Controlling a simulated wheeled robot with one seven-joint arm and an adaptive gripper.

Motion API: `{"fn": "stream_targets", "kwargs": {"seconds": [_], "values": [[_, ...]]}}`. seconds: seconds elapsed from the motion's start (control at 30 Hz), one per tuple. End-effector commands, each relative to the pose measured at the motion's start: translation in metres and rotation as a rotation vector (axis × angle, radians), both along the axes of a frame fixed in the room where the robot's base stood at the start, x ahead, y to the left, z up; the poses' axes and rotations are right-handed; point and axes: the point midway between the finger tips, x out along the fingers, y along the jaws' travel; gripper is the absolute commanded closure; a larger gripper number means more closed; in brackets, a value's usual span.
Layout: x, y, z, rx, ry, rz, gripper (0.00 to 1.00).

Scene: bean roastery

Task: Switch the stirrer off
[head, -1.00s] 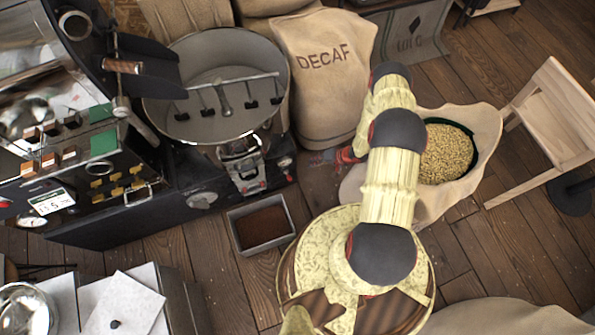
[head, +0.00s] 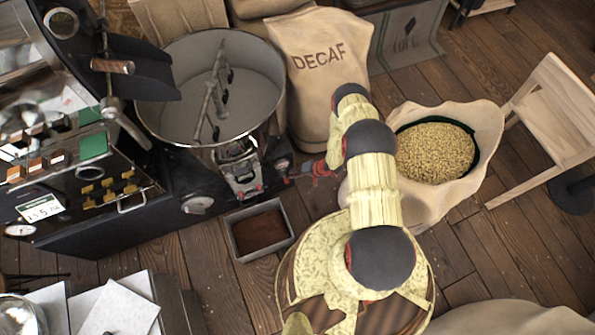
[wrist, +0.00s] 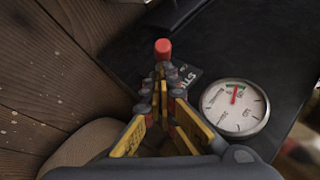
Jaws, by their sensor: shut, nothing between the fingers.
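The stirrer (head: 212,105) is a grey bar with paddles inside the round metal cooling pan (head: 270,118) in the head view. In the wrist view a red-tipped switch (wrist: 163,48) stands on a dark panel, beside a partly hidden label (wrist: 187,78) whose visible letters begin "ST". My gripper (wrist: 161,80) is shut and empty, its fingertips right in front of the red tip; I cannot tell whether they touch it. In the head view my gripper (head: 296,174) is small, at the front right of the roaster below the pan. The switch's position is unclear.
A white round gauge (wrist: 235,108) sits right of the red tip. A tray of dark grounds (head: 284,240) stands on the floor below. An open sack of beans (head: 480,140) stands right of my arm and a DECAF sack (head: 320,85) behind. A wooden chair (head: 555,120) is at right.

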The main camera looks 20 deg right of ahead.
Motion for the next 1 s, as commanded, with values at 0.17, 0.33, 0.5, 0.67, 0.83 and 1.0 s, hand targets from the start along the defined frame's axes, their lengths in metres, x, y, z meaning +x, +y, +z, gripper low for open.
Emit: {"fn": "stream_targets", "kwargs": {"seconds": [0.17,0.33,0.5,0.67,0.83,1.0], "values": [[-0.001,0.002,-0.0014,0.0,0.0,0.0,1.0],[-0.001,0.0019,-0.0013,0.0,0.0,0.0,1.0],[-0.0022,0.0017,-0.0024,0.0,-0.008,0.0,1.0],[-0.0039,0.0016,-0.0043,0.001,-0.045,0.0,1.0],[-0.0047,0.0018,-0.0045,0.001,-0.069,0.0,1.0],[-0.0058,0.0014,-0.0056,0.0,-0.096,0.0,1.0]]}}
